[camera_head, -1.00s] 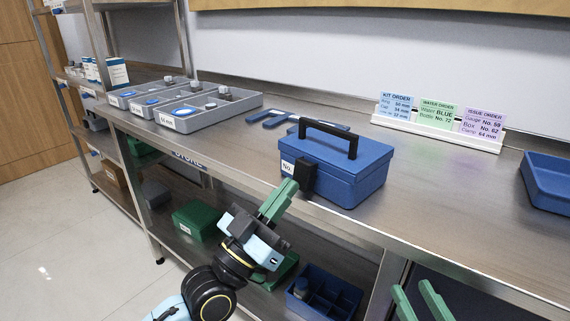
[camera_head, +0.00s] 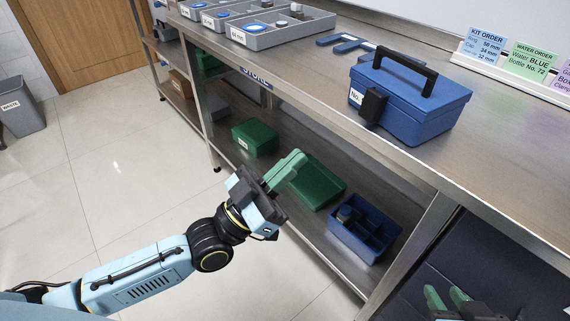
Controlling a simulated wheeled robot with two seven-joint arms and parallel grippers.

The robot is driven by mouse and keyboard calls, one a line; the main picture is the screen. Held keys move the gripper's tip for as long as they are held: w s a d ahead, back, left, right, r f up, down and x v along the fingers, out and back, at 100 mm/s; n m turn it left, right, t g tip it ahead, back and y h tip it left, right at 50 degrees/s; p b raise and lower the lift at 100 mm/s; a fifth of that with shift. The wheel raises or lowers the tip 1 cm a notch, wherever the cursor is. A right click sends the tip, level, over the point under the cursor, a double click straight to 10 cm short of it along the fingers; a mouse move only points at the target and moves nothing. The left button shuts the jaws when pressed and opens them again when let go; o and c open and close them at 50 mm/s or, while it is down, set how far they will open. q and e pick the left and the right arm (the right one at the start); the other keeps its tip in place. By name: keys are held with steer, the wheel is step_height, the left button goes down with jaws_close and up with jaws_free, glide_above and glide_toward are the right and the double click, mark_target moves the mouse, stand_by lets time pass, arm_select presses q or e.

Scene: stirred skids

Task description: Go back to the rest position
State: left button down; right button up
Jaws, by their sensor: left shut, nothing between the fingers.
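My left gripper (camera_head: 287,170) has green fingers, shut and empty. It is in front of the workbench, below the bench top's front edge, and apart from the blue toolbox. My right gripper (camera_head: 447,296) is at the bottom right, partly cut off by the frame, with its two green fingers apart and nothing seen between them. The blue toolbox (camera_head: 419,109) with a black handle stands closed on the bench top near its front edge.
The lower shelf holds a green box (camera_head: 255,138), a green tray (camera_head: 316,184) and a blue divided crate (camera_head: 342,236). Grey sorting trays (camera_head: 262,41) and order cards (camera_head: 530,58) are on the bench. A grey waste bin (camera_head: 22,108) stands on the clear floor at left.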

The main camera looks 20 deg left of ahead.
arm_select(q)
steer(key=shift+s+a+f, duration=0.25)
steer(key=shift+s+f, duration=0.05)
stand_by(0.4)
